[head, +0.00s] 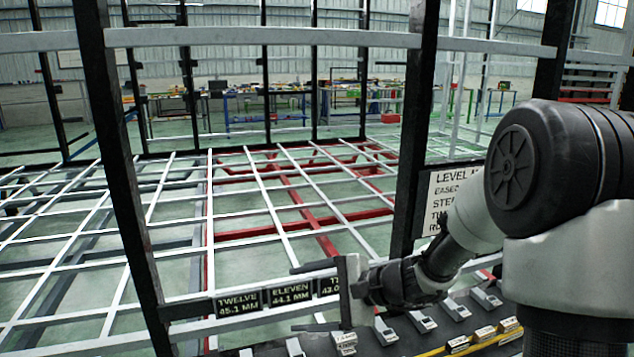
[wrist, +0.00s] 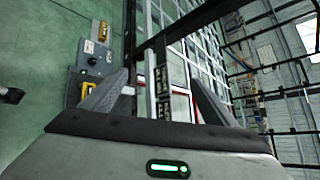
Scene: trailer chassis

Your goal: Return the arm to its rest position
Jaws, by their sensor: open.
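My arm reaches in from the right edge of the head view, bent down and to the left. My gripper (head: 294,299) is at its end, fingers pointing left and spread apart, in front of the lower rail with the labelled plates. In the wrist view my gripper (wrist: 158,80) shows both fingers well apart with nothing held between them. A black post and dark label plates show beyond the gap. I cannot tell how far the fingertips are from the rail.
Black label plates (head: 238,304) hang on the lower rail. A dark bench or tray (head: 400,327) with several small labelled blocks lies below my arm. A white sign (head: 438,205) stands behind the arm. Black posts (head: 118,160) and a white-and-red chassis grid (head: 290,236) fill the left and middle.

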